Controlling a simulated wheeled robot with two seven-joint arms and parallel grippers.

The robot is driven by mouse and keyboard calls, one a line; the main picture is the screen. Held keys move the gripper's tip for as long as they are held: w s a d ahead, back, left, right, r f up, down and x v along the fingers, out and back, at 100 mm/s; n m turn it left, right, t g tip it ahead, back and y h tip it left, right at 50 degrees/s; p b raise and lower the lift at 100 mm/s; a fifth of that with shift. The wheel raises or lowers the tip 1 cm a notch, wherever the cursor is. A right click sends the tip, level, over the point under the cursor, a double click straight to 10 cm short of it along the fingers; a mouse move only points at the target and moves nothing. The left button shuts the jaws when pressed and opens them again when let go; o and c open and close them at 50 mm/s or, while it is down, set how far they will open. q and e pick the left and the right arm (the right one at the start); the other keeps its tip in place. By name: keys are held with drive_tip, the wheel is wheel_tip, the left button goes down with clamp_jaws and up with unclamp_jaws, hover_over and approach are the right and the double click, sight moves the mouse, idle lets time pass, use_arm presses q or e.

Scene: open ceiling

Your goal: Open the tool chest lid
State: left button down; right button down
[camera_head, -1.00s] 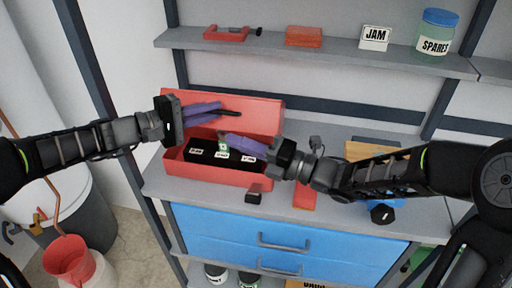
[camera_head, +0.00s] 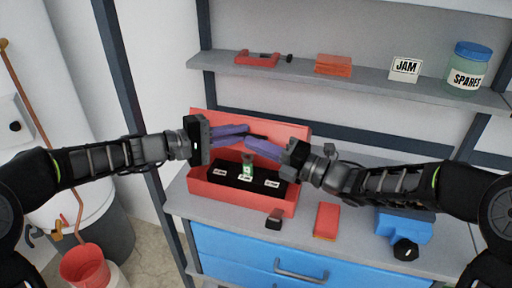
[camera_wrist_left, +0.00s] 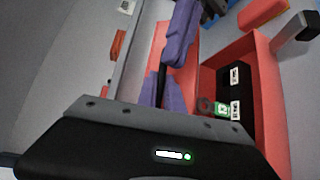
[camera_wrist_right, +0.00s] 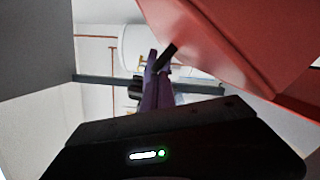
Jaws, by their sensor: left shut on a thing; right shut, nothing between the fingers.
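The red tool chest (camera_head: 240,201) stands on the grey shelf with its lid (camera_head: 292,129) raised at the back. Its inside shows a black insert (camera_head: 255,181) with white labels and a small green-marked piece (camera_head: 247,168). My left gripper (camera_head: 238,134) is shut at the lid's upper left. A dark bar, apparently the lid's handle (camera_wrist_left: 161,84), shows at its purple fingers in the left wrist view. My right gripper (camera_head: 262,146) is shut and empty, above the chest in front of the lid. The lid's red face (camera_wrist_right: 235,40) fills the upper right of the right wrist view.
An upper shelf (camera_head: 350,82) holds a red clamp (camera_head: 258,59), orange blocks (camera_head: 333,65), a JAM card (camera_head: 404,69) and a SPARES jar (camera_head: 468,70). Right of the chest lie a red-orange block (camera_head: 327,219) and a blue tool (camera_head: 400,226). Blue drawers (camera_head: 230,248) are below.

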use_arm(q)
drive_tip(key=shift+s+d+f, duration=0.1)
drive_tip(key=shift+s+f, duration=0.05)
drive_tip(key=shift+f, duration=0.05)
use_arm(e)
drive_tip(key=shift+w+d+r, duration=0.3)
drive_tip(key=shift+w+r, duration=0.1)
drive_tip(key=shift+r, duration=0.05)
use_arm(q)
drive_tip(key=c, duration=1.5)
unclamp_jaws()
drive_tip(key=shift+a, duration=0.2)
use_arm(e)
drive_tip(key=shift+a, duration=0.15)
drive_tip(key=shift+s, duration=0.1)
drive_tip(key=shift+f, duration=0.1)
use_arm(q)
drive_tip(key=v, duration=1.2)
